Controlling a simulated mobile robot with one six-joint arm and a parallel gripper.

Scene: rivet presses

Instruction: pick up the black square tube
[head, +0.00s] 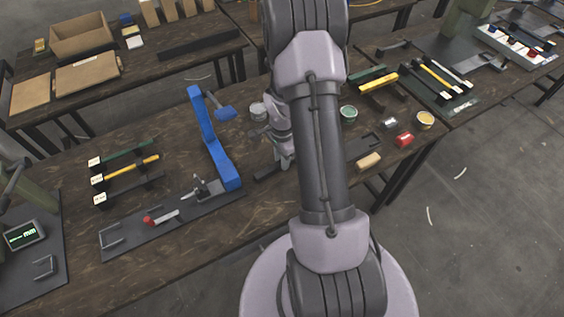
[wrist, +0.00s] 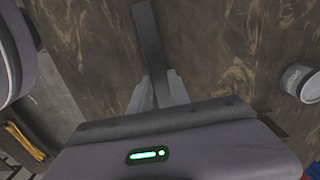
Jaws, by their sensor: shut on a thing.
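The black square tube (wrist: 148,40) is a straight dark bar. In the wrist view it runs from the top edge down between my gripper's fingers (wrist: 159,92), which are shut on it from both sides. In the head view my gripper (head: 285,160) points down at the middle of the near table, beside the tube (head: 267,172), whose left end shows. My arm hides the rest of the tube there. I cannot tell whether the tube touches the table or hangs just above it.
A grey can (head: 257,111) is close behind. A rack with black, yellow and green bars (head: 128,171) is farther left. A tan block (head: 368,161) lies right.

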